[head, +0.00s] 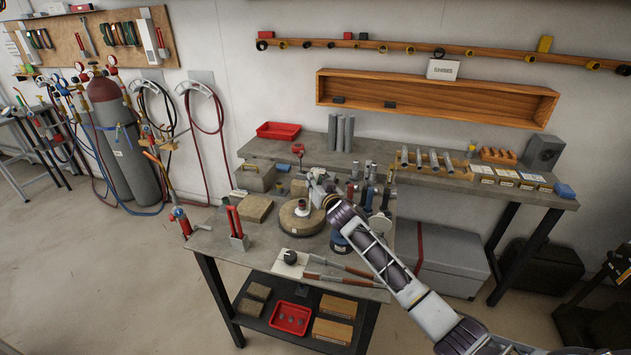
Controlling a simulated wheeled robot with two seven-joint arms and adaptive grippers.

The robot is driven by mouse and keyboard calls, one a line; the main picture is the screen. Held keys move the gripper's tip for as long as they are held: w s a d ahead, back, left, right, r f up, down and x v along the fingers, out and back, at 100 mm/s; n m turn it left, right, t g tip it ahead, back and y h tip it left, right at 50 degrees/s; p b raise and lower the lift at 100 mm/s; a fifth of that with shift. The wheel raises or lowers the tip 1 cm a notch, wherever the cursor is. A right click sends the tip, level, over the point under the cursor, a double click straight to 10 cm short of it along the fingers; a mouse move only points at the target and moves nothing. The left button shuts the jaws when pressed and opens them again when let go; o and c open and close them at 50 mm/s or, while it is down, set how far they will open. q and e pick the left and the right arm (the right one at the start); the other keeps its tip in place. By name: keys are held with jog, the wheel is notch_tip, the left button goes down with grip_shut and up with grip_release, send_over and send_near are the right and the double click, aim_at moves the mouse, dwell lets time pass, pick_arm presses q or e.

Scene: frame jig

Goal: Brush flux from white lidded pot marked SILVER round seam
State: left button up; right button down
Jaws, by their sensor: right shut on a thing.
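My right arm comes in from the lower right, and its gripper (317,184) is over the bench, behind the round block. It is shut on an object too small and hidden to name. A round tan block (289,218) carries a small upright fitting (301,207) with a reddish part; its seam is too small to make out. A round pale-topped container (380,225) stands to the right of my forearm, and a dark blue one (340,243) shows partly behind the arm. I cannot read SILVER on either, nor make out the flux brush. My left gripper is out of view.
Several dark bottles (369,197) crowd the bench right of the gripper. A red-handled holder (236,228) and a torch on a stand (181,222) are at the left. Long-handled tools (340,279) lie at the front edge. A bare strip (222,258) shows front left.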

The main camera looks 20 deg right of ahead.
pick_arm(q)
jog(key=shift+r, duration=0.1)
pick_arm(e)
jog(key=shift+s+a, duration=0.25)
jog(key=shift+s, duration=0.2)
jog(key=shift+s+f, duration=0.1)
jog(key=shift+s, duration=0.05)
pick_arm(q)
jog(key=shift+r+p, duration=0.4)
jog(key=shift+p, duration=0.05)
pick_arm(e)
jog(key=shift+s+a, duration=0.6)
jog(key=shift+s, duration=0.35)
pick_arm(q)
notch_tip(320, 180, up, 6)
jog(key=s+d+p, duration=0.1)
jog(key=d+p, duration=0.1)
jog(key=p, duration=0.4)
pick_arm(e)
notch_tip(320, 180, up, 7)
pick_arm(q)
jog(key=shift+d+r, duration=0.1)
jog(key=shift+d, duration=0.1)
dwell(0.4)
